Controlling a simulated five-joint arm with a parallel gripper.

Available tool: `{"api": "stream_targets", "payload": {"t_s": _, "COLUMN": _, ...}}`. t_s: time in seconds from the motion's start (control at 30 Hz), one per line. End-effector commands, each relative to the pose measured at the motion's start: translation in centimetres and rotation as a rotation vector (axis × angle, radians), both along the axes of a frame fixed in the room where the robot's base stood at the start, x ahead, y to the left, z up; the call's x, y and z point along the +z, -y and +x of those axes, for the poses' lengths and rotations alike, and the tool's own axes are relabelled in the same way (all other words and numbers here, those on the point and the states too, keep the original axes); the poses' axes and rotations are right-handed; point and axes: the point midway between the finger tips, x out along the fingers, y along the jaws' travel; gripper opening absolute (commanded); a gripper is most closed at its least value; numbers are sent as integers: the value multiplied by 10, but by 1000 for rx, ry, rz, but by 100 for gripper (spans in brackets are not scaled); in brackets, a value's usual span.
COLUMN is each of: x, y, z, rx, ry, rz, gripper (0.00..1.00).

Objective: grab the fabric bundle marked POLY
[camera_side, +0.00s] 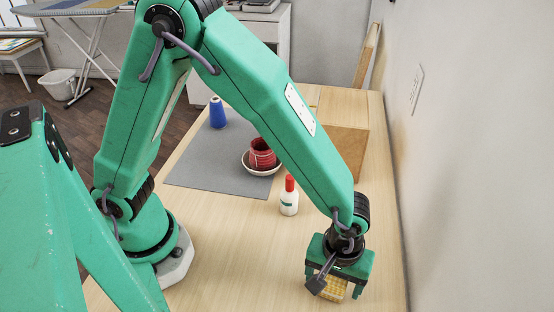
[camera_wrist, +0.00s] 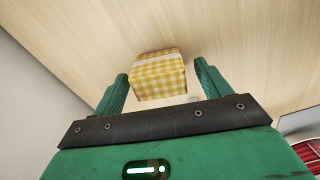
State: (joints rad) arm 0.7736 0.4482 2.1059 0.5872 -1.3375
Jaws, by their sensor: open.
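A yellow-and-white checked fabric bundle (camera_wrist: 158,80) lies on the wooden table, with a pale band across it. No POLY marking is readable in either view. In the side view the bundle (camera_side: 334,289) is at the front right, partly hidden by my gripper (camera_side: 338,290). In the wrist view my gripper (camera_wrist: 161,90) is open, with one finger on each side of the bundle. The bundle sits between and just beyond the fingertips. I cannot tell whether either finger touches it.
A white bottle with a red cap (camera_side: 289,197) stands mid-table. Behind it are a red cup (camera_side: 262,154) in a pale dish (camera_side: 247,165), a blue thread spool (camera_side: 217,113) and a grey mat (camera_side: 195,170). A wooden box (camera_side: 345,150) and the wall (camera_side: 460,190) bound the right.

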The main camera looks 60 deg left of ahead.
Motion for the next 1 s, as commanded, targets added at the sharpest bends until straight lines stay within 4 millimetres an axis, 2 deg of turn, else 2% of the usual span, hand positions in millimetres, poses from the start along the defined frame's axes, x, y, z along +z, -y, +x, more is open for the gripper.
{"api": "stream_targets", "payload": {"t_s": 0.17, "x": -10, "y": 0, "z": 0, "rx": 0, "ry": -1, "rz": 1, "gripper": 76}}
{"api": "stream_targets", "payload": {"t_s": 0.67, "x": -10, "y": 0, "z": 0, "rx": 0, "ry": 0, "rz": 0, "gripper": 76}}
{"api": "stream_targets", "payload": {"t_s": 0.9, "x": -10, "y": 0, "z": 0, "rx": 0, "ry": 0, "rz": 0, "gripper": 29}}
{"api": "stream_targets", "payload": {"t_s": 1.0, "x": -10, "y": 0, "z": 0, "rx": 0, "ry": 0, "rz": 0, "gripper": 29}}
